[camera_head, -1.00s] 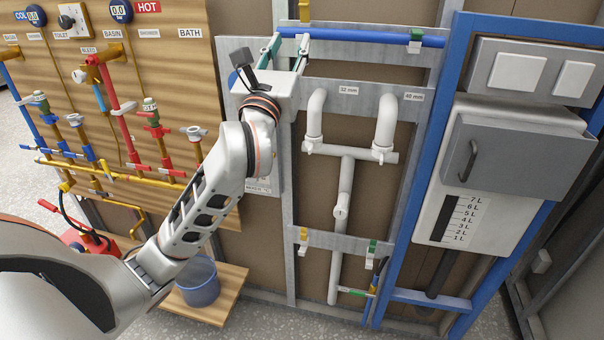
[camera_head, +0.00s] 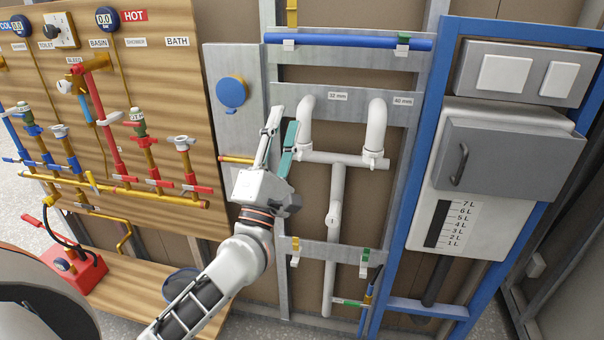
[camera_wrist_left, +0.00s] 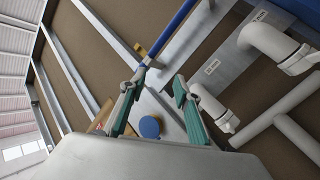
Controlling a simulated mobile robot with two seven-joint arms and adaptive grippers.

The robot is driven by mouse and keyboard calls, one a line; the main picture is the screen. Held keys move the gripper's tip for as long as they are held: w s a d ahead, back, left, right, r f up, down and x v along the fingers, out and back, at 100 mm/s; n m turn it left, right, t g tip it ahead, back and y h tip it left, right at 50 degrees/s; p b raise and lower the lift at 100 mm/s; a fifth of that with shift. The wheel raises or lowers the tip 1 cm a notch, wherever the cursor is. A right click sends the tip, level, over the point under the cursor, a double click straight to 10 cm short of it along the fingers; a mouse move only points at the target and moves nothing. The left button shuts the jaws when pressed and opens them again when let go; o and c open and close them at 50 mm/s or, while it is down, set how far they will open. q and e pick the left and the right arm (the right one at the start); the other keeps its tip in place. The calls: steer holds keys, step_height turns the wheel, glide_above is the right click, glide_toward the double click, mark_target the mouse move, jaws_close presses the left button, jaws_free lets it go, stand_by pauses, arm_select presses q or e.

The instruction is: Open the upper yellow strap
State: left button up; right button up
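The upper yellow strap (camera_head: 292,14) stands up above the blue pipe (camera_head: 340,40). Its white clip (camera_head: 288,45) is below, and the pipe's front looks bare between them. In the left wrist view, a yellow piece (camera_wrist_left: 140,52) shows near the end of the blue pipe (camera_wrist_left: 165,35), ahead of the fingers. My left gripper (camera_head: 285,115) is below the strap and apart from it, pointing up in front of the grey panel. Its fingers are apart and empty, also in the left wrist view (camera_wrist_left: 155,86). My right gripper is out of view.
White pipes (camera_head: 337,180) stand close to the right of my left gripper. A blue disc (camera_head: 231,93) is on the panel to its left. A lower yellow strap (camera_head: 296,245) and a green strap (camera_head: 403,40) are nearby. Valves (camera_head: 140,125) fill the wooden board.

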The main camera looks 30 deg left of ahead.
arm_select(q)
steer(key=s+d+f+m+h, duration=0.1)
steer(key=d+f+m+h, duration=0.3)
steer(key=f+m, duration=0.4)
steer(key=shift+d+f+g+h+b, duration=0.25)
steer(key=shift+g+h+b, duration=0.05)
steer(key=shift+h, duration=0.3)
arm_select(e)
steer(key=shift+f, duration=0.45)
